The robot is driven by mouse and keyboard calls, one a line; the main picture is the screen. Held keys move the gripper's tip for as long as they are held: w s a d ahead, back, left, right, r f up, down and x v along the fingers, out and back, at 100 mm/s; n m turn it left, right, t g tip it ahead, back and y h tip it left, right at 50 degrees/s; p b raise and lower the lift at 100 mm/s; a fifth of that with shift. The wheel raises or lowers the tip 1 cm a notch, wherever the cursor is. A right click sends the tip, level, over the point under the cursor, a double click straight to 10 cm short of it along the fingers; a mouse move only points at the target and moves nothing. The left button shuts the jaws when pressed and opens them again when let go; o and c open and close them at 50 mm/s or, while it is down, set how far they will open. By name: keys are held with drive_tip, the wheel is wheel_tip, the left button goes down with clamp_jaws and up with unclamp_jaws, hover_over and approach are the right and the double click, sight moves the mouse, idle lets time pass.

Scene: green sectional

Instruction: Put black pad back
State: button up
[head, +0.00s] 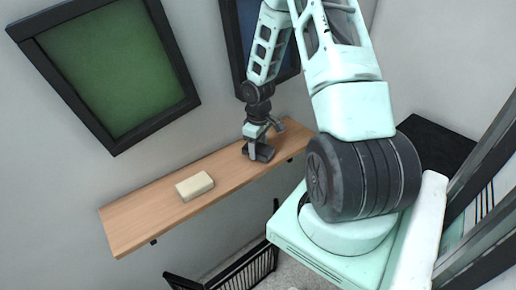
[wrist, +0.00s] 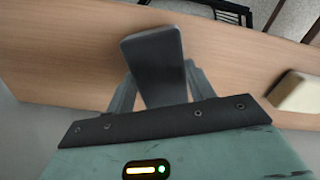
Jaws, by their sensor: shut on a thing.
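The black pad (wrist: 152,55) is a dark, flat block with rounded corners; it also shows on the right part of the wooden shelf in the head view (head: 264,152). My gripper (wrist: 158,88) is shut on the pad, with one finger on each side of it. In the head view my gripper (head: 258,148) points down at the shelf, near its right end. The pad is at or just above the shelf top; I cannot tell whether it touches. The gripper hides part of the pad.
The wooden shelf (head: 145,212) is fixed along the wall. A cream block (head: 194,185) lies on it left of my gripper, and shows at the right edge in the wrist view (wrist: 296,92). Bare shelf lies between them. A green framed board (head: 115,65) hangs above.

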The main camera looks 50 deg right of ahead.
drive_tip(key=shift+f, duration=0.35)
drive_tip(key=o, duration=1)
